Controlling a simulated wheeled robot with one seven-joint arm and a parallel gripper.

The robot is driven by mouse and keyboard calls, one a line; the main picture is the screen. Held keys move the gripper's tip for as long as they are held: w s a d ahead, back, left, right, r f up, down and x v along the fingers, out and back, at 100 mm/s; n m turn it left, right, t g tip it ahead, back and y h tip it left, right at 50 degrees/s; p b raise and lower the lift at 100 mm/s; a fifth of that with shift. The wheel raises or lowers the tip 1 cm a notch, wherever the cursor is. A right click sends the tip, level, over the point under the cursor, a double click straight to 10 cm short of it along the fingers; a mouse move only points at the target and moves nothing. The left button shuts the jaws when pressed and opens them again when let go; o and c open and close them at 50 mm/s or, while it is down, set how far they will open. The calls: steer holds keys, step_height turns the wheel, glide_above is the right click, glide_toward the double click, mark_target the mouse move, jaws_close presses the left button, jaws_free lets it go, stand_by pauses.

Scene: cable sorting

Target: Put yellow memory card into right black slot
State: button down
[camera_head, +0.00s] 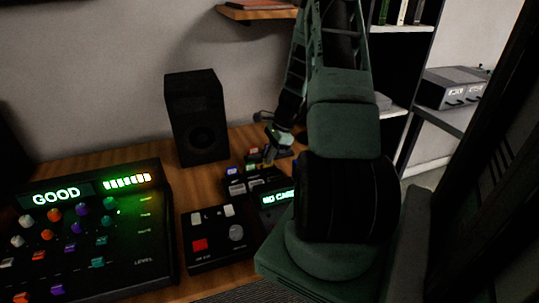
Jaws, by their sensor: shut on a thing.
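My gripper (275,138) reaches down over the back of the desk, beyond the small black card unit. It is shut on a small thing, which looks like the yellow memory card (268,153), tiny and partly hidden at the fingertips. The black card unit (255,183) has several small coloured cards near its back, one blue and one reddish. Its display (278,197) glows green and seems to read "NO CARD", partly covered by my arm. The right black slot cannot be made out clearly.
A black speaker (196,118) stands behind and left of the card unit. A button box (217,237) sits in front, and a large mixer (88,232) reading "GOOD" is at left. A shelf unit (445,118) stands at right. Bare wood (150,150) shows near the speaker.

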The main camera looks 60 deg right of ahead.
stand_by(0.3)
steer(key=c, duration=1)
jaws_free()
steer(key=shift+r+p, duration=3.1)
steer(key=shift+r, duration=0.4)
